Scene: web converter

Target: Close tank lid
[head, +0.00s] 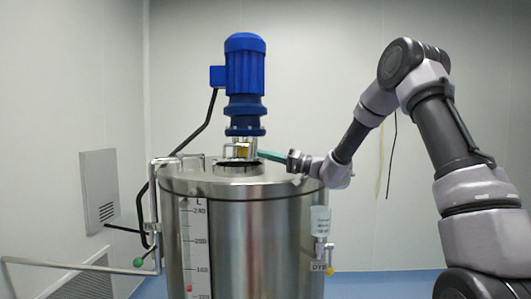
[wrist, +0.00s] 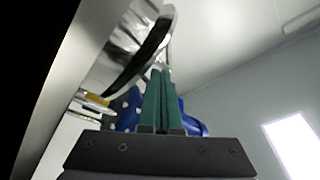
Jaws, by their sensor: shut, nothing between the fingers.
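The steel tank (head: 250,235) stands in the middle of the head view. Its top has a raised round neck with a dark opening (head: 238,163) showing, below the blue motor. A shiny curved metal piece (wrist: 140,42), which looks like the raised lid, fills the upper middle of the wrist view beyond my fingertips. In the head view I cannot clearly make out the lid. My gripper (head: 261,153) reaches in from the right, just above the tank top beside the neck. Its green fingers (wrist: 160,72) are shut together with nothing between them. I cannot tell whether the tips touch the metal piece.
The blue motor (head: 245,75) rises above the tank top. A bent pipe and black cable run along the tank's left side, with a green-knobbed lever (head: 139,262) low down. A small bottle (head: 320,222) hangs on the right side.

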